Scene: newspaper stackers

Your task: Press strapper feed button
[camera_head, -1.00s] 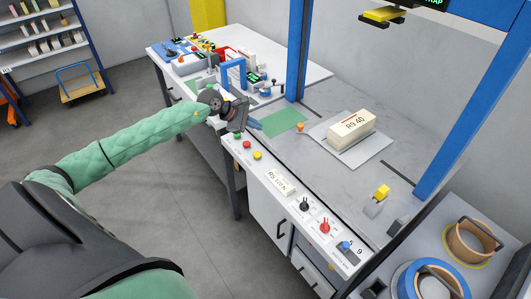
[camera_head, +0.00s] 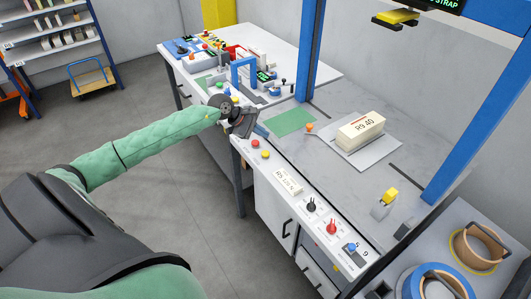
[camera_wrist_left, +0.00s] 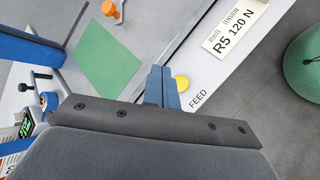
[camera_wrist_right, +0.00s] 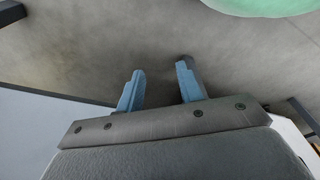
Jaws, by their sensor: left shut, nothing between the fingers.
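The yellow feed button (camera_head: 266,154) is on the front control strip (camera_head: 297,214) of the strapper table, beside a red button (camera_head: 255,142). In the left wrist view the yellow button (camera_wrist_left: 181,83) is next to the printed word FEED and just right of my fingertips. My left gripper (camera_head: 262,131) is shut and empty, above the far left end of the strip. In its wrist view the fingers (camera_wrist_left: 161,76) are together; I cannot tell their exact height over the strip. My right gripper (camera_wrist_right: 160,68) is open and empty over the grey floor.
A label reading R5 120 N (camera_head: 288,182), a black knob (camera_head: 311,205) and a red knob (camera_head: 332,227) sit farther along the strip. A white bundle marked R9 40 (camera_head: 361,128) lies on the table. Blue posts (camera_head: 310,50) rise from the table.

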